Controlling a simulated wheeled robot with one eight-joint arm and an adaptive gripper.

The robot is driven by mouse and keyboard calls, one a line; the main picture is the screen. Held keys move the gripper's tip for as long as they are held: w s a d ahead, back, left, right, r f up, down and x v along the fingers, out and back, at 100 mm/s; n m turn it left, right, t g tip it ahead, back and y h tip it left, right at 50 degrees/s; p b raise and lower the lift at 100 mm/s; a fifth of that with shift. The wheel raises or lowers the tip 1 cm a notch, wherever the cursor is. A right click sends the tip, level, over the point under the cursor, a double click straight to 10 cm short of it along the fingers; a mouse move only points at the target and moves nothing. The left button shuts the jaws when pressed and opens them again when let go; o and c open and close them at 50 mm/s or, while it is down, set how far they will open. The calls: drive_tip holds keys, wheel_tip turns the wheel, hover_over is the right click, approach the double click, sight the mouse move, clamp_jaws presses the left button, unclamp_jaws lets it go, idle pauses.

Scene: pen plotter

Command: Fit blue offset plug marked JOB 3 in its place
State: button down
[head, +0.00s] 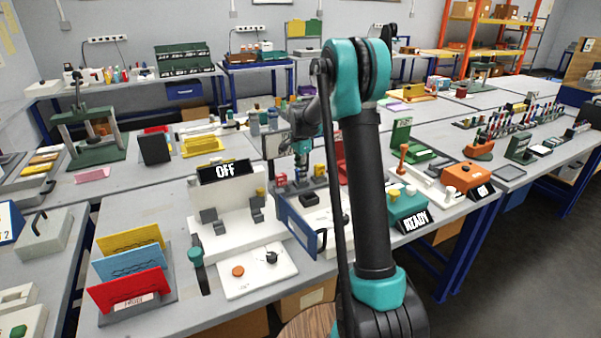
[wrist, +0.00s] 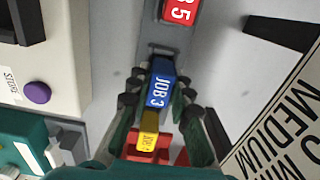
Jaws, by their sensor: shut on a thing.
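The blue plug marked JOB 3 (wrist: 160,82) is between the fingers of my gripper (wrist: 158,92) in the wrist view, its label facing the camera. The gripper is shut on it. I cannot tell whether its lower end is free of the grey strip (wrist: 168,42) beneath. A yellow plug (wrist: 149,138) and a red block show just below it, and a red plug marked 5 (wrist: 180,10) at the top. In the head view my gripper (head: 301,172) points down at the far side of the bench; the blue plug is too small to make out there.
A white machine with an OFF sign (head: 224,170) stands left of my gripper, with a blue frame (head: 300,226) in front. A teal box with a READY sign (head: 414,221) is at the right. In the wrist view a MEDIUM sign (wrist: 293,115) lies close on the right.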

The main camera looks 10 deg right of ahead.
drive_tip(key=c, duration=1.3)
unclamp_jaws()
drive_tip(key=shift+r, duration=0.1)
wheel_tip(320, 180, up, 12)
